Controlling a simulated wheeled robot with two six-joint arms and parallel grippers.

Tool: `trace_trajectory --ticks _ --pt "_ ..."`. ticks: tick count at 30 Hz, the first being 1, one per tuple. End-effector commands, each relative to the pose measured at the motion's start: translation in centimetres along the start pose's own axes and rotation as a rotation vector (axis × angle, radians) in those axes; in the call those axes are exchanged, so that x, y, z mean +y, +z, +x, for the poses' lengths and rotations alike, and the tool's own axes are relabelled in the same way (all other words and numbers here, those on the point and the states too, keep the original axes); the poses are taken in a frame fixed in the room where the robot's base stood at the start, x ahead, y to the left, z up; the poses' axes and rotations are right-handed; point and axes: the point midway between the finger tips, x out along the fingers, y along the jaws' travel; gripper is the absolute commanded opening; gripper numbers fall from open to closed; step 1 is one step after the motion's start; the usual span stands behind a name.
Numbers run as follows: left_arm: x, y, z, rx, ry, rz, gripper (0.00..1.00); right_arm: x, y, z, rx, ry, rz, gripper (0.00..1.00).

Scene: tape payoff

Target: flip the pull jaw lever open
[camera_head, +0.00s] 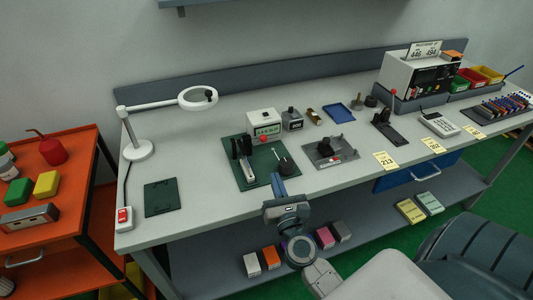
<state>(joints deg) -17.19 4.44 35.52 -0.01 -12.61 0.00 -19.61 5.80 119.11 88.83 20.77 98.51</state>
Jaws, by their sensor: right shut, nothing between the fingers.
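My right gripper (278,186) is shut and empty, at the bench's front edge, just in front of the green base plate (262,180). On that plate stand a black upright fixture with a pale block (246,163) and a small dark part with a thin rod (284,161). Further right is a dark stand (383,119) on a black plate. The pull jaw lever is too small to make out for certain. My left gripper is out of view.
A white lamp (139,150) and dark green mat (161,197) are at the bench's left. A white meter box (264,123) stands behind the green plate. Yellow cards (385,161) line the front edge. An orange cart (62,210) stands at the left.

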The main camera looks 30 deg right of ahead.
Motion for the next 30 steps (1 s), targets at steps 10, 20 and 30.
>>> trace_trajectory --ticks 10,20,30 --pt "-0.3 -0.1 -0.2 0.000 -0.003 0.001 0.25 0.1 0.1 0.3 -0.001 0.001 -0.002 0.00" --pt "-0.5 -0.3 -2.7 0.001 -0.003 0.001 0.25 0.1 0.5 5.6 -0.002 0.002 -0.004 0.00" --pt "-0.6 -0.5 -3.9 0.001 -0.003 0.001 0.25 0.1 0.1 9.7 -0.001 0.002 -0.004 0.00"
